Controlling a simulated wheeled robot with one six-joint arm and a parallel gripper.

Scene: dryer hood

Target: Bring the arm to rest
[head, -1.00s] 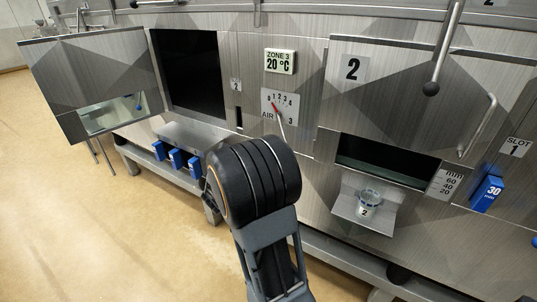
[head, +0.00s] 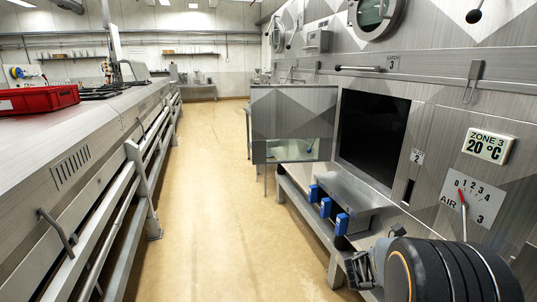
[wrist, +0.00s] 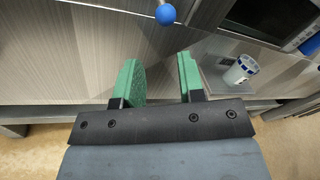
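My gripper shows in the wrist view with its two green fingers (wrist: 158,72) spread apart. The gap between them is empty, with a grey brushed-metal panel behind it. In the head view my arm is at the lower right, in front of the dryer hood. The gripper fingers cannot be made out there.
The hood's door (head: 293,115) stands open beside a dark opening (head: 373,137). Blue blocks (head: 326,207) line a low shelf. A red crate (head: 38,99) sits on the left bench. The aisle floor (head: 205,180) is clear. A cup (wrist: 240,69) stands right of the fingers.

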